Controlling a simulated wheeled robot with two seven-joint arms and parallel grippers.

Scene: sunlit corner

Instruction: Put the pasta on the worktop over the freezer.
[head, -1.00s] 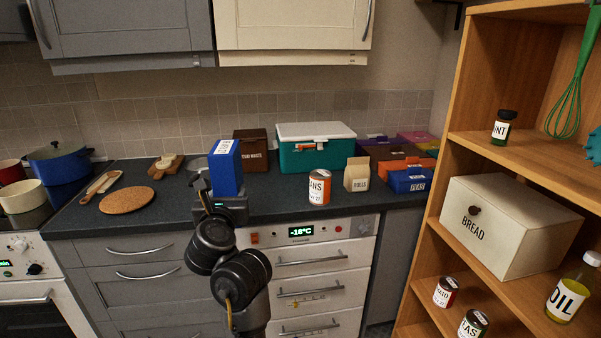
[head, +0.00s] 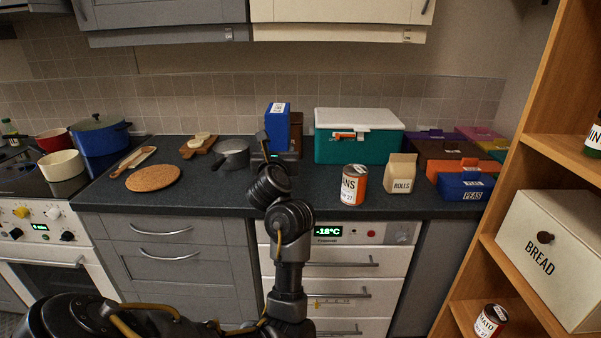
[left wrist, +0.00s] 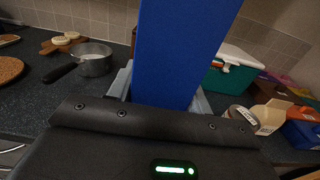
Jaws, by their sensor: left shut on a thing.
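A tall blue box (head: 277,128) with a white label stands upright in my left gripper; the label is too small to read, so I cannot confirm it is the pasta. My left gripper (head: 274,157) is shut on its lower part. In the left wrist view the blue box (left wrist: 180,50) rises between the fingers, its top cut off. The dark worktop (head: 325,198) runs over the white freezer (head: 345,268), whose display reads -18°C. The box is over the worktop's back half; whether its base touches is hidden. My right gripper is not in view.
A grey saucepan (head: 232,152) is left of the box, a brown box (head: 308,125) close behind it, and a teal cooler (head: 356,147) right. A can (head: 353,184) and a rolls bag (head: 400,173) stand on the right.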

